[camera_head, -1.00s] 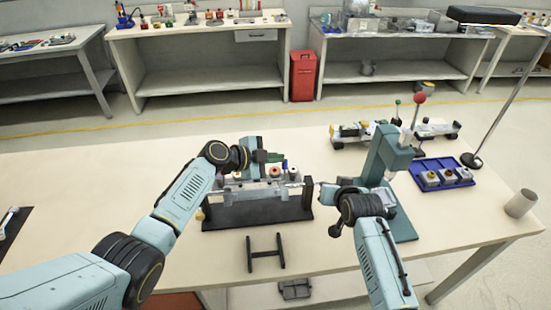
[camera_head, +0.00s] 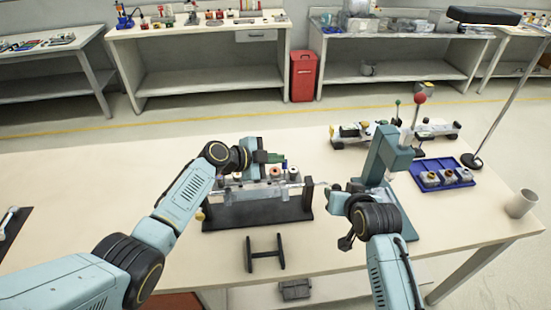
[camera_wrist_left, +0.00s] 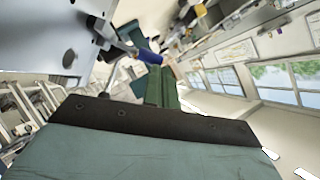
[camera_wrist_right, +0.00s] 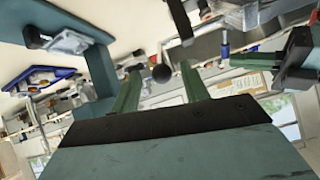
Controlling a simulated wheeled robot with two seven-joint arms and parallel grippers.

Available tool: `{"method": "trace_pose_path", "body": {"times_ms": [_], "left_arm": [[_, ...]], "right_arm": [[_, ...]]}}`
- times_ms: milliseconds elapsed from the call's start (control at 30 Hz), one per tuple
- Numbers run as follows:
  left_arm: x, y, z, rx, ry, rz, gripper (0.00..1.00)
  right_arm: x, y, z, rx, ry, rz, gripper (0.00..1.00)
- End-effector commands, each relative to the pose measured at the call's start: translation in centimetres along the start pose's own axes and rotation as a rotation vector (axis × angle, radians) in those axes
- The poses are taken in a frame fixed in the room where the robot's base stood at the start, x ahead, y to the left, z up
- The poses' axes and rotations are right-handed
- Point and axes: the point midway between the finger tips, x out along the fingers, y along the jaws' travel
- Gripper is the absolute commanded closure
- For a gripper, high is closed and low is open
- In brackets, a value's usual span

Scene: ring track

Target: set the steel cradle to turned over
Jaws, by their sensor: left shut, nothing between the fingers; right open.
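The steel cradle (camera_head: 245,193) hangs between two dark uprights on a black base (camera_head: 255,215) near the table's middle. Its shaft end points right, toward my right gripper. My left gripper (camera_head: 268,157) is shut and empty, above and behind the cradle; its fingers (camera_wrist_left: 160,84) also show in the left wrist view. My right gripper (camera_head: 330,192) is just right of the right upright. In the right wrist view its fingers (camera_wrist_right: 160,70) are open, with a black ball knob (camera_wrist_right: 161,73) showing between them. I cannot tell whether they touch it. Which face of the cradle is up is unclear.
A teal press (camera_head: 385,155) stands close to my right gripper. A blue tray (camera_head: 425,163) with several parts lies beyond it, and a pale cup (camera_head: 522,203) at the right edge. A small black H-shaped stand (camera_head: 264,254) lies in front of the cradle. The left tabletop is mostly clear.

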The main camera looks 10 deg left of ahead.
Motion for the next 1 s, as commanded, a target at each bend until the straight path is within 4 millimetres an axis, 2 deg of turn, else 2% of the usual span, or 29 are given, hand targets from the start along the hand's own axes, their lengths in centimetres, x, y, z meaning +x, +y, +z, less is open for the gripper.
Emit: {"method": "trace_pose_path", "body": {"times_ms": [100,300,500,567,633,667,767,867,900,967,1000], "left_arm": [[0.0,0.0,-0.1,0.0,0.001,-0.001,1.0],[0.0,-0.1,-0.1,0.001,0.001,-0.001,1.0],[0.0,-0.1,-0.1,0.001,0.001,-0.001,1.0],[0.0,-0.1,-0.1,0.001,0.001,-0.001,1.0],[0.0,-0.1,-0.1,0.001,0.001,-0.001,1.0],[0.0,-0.1,-0.1,0.001,0.001,-0.001,1.0],[0.0,-0.1,-0.1,0.001,0.001,-0.001,1.0],[0.0,-0.1,0.0,0.001,0.001,-0.001,1.0],[0.0,-0.1,0.0,0.001,0.001,-0.001,1.0],[0.0,-0.1,0.0,0.0,0.001,-0.001,1.0],[0.0,-0.1,0.0,0.0,0.001,-0.001,1.0]], "right_arm": [[-1.9,0.0,0.1,-0.001,0.0,0.0,0.55],[-4.4,0.0,0.1,-0.001,0.0,0.0,0.55],[-5.4,-0.1,0.4,-0.004,-0.003,-0.002,0.55],[-5.2,-0.1,1.1,-0.013,-0.005,-0.006,0.55],[-4.7,-0.3,2.8,-0.033,-0.01,-0.016,0.55],[-4.4,-0.4,3.8,-0.045,-0.012,-0.022,0.55],[-3.4,-0.7,8.5,-0.095,-0.023,-0.044,0.55],[-2.4,-0.5,16.0,-0.148,-0.062,-0.057,0.55],[-2.1,-0.1,18.9,-0.162,-0.087,-0.055,0.55],[-1.8,0.7,23.1,-0.172,-0.134,-0.047,0.55],[-1.8,1.4,25.8,-0.175,-0.171,-0.039,0.55]]}}
